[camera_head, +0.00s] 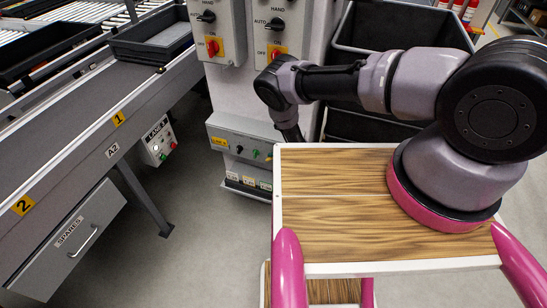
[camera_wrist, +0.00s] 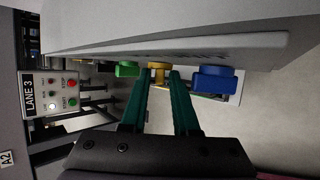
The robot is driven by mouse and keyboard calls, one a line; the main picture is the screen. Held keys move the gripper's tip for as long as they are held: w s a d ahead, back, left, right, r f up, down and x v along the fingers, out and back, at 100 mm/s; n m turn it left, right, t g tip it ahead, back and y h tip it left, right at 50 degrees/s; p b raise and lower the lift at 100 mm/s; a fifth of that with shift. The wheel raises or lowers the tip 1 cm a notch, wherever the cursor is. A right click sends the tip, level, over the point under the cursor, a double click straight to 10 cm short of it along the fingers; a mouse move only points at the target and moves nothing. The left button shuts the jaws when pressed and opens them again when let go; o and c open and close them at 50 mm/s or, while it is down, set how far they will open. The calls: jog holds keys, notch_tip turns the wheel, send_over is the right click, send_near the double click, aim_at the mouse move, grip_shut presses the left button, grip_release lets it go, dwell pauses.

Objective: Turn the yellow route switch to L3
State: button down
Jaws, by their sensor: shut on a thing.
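The yellow route switch (camera_wrist: 158,66) is a round knob under the overhanging edge of a grey panel, seen at the top middle of the wrist view. My gripper (camera_wrist: 161,77) has its two teal fingers at either side of this knob and is shut on it. A green knob (camera_wrist: 127,69) is just left of it and a blue knob (camera_wrist: 213,77) just right. In the head view the control panel (camera_head: 226,132) stands beside my deck, and my arm reaches down to its right end, with the fingertips hidden. The switch's pointer and position marks cannot be read.
A LANE 3 button box (camera_head: 157,139) hangs on the conveyor (camera_head: 70,130) at left and also shows in the wrist view (camera_wrist: 54,95). Two HAND/AUTO/OFF switch boxes (camera_head: 216,28) are on the cabinet above. A dark bin (camera_head: 400,25) stands behind my arm.

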dwell(0.5)
jog(key=c, duration=0.9)
grip_release()
jog(key=shift+f, duration=0.15)
